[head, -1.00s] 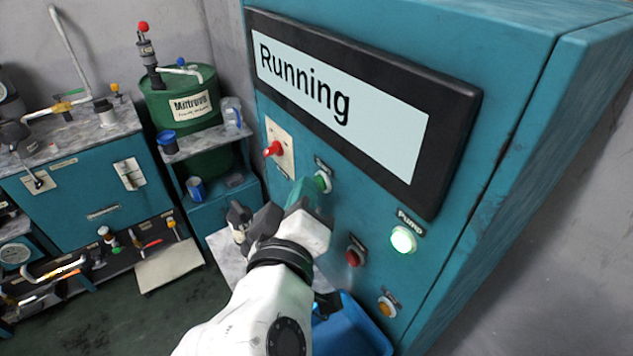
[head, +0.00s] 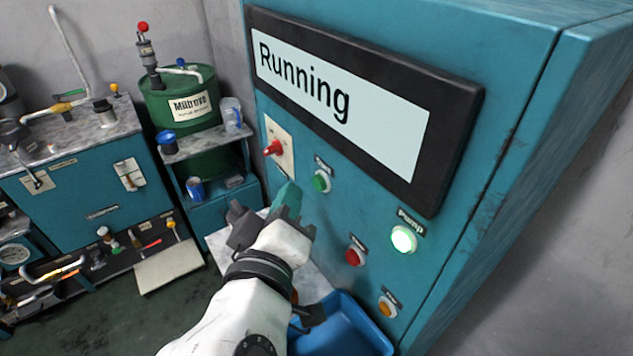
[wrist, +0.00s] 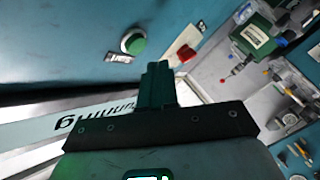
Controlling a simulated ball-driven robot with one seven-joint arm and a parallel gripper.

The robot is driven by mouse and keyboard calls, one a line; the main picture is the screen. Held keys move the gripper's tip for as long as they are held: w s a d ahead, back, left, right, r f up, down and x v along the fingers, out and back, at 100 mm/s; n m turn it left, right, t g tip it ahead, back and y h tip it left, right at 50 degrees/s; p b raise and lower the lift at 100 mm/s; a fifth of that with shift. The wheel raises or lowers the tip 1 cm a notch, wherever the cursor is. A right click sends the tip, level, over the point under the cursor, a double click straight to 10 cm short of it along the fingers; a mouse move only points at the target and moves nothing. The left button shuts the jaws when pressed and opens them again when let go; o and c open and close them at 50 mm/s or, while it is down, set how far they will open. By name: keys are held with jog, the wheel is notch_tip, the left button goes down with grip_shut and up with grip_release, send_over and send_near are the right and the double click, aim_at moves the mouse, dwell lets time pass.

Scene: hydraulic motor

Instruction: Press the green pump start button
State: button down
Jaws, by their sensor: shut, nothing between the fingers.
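The green button (head: 321,181) sits on the front of the teal control cabinet (head: 470,110), below the display. It also shows in the wrist view (wrist: 133,41), ahead and slightly left of my fingertips. My gripper (head: 288,198) is shut and empty, in front of the cabinet, lower left of the button and apart from it in the head view. In the wrist view the closed fingers (wrist: 157,75) point toward the panel. The display (head: 350,100) reads "Running". The lamp labelled Pump (head: 404,239) glows pale green.
A red rotary switch (head: 273,148) is left of the green button. A red button (head: 354,256) and an orange one (head: 387,307) are lower on the panel. A blue bin (head: 350,330) stands below. A green drum (head: 180,100) and a workbench (head: 85,200) are at left.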

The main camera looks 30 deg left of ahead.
jog(key=s, duration=0.1)
jog(key=s+a, duration=0.1)
jog(key=s, duration=0.1)
jog(key=shift+s+a, duration=0.25)
jog(key=shift+s, duration=0.1)
dwell(0.7)
